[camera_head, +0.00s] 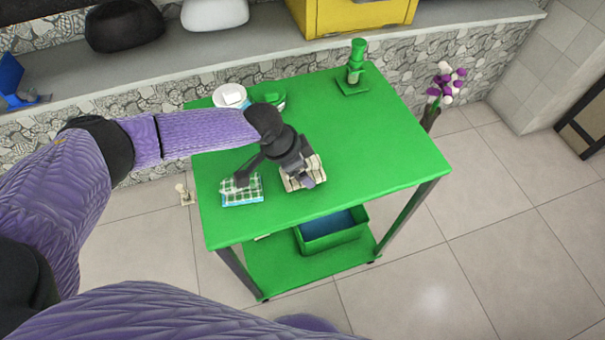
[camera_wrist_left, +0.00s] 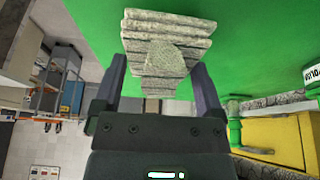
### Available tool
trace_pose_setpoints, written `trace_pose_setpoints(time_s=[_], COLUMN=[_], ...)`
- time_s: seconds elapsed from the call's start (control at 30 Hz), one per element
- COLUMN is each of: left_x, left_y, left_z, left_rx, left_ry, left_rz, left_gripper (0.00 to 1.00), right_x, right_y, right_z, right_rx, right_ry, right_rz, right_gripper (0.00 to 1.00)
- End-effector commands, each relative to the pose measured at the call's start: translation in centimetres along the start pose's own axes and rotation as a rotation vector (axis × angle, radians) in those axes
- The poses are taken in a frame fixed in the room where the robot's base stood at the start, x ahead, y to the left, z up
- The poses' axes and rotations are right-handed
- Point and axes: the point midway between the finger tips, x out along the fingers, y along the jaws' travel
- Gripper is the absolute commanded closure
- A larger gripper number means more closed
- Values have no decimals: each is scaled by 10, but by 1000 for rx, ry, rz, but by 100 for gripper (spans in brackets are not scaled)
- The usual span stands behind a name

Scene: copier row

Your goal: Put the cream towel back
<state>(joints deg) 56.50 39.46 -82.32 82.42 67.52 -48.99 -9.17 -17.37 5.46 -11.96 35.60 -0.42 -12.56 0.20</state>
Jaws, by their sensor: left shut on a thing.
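The cream towel (camera_head: 290,181) is a folded, striped cloth on the green table top, near its front edge. In the left wrist view the towel (camera_wrist_left: 165,25) shows as pale grey-cream folds with a raised bunch between the fingers. My left gripper (camera_head: 306,178) is right over the towel. In the left wrist view its fingers (camera_wrist_left: 158,85) stand on either side of the bunched part, shut on it. Part of the towel is hidden under the gripper in the head view. My right gripper is not in view.
A green checked cloth (camera_head: 243,196) lies left of the towel. A white bowl (camera_head: 230,97) and a green bowl (camera_head: 272,99) stand at the back left, a green stand (camera_head: 354,78) at the back right. The table's (camera_head: 375,150) right side is clear. A green bin (camera_head: 334,239) sits below.

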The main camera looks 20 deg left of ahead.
Motion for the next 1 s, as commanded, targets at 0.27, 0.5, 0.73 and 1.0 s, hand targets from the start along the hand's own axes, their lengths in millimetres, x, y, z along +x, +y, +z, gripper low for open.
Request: trace_pose_setpoints(time_s=[0.27, 0.5, 0.73, 1.0], left_x=[15, 18, 18, -36], left_y=[0, 0, 0, 1], left_z=[6, 7, 7, 0], left_rx=[0, 1, 1, 1], left_ry=[1, 1, 1, 4], left_rz=[0, 0, 0, -2], left_gripper=[57, 2, 0, 0], right_x=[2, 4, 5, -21], right_y=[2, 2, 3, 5], right_z=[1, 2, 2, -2], right_rx=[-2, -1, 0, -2], right_ry=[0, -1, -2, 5], right_rz=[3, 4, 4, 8], right_gripper=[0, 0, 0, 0])
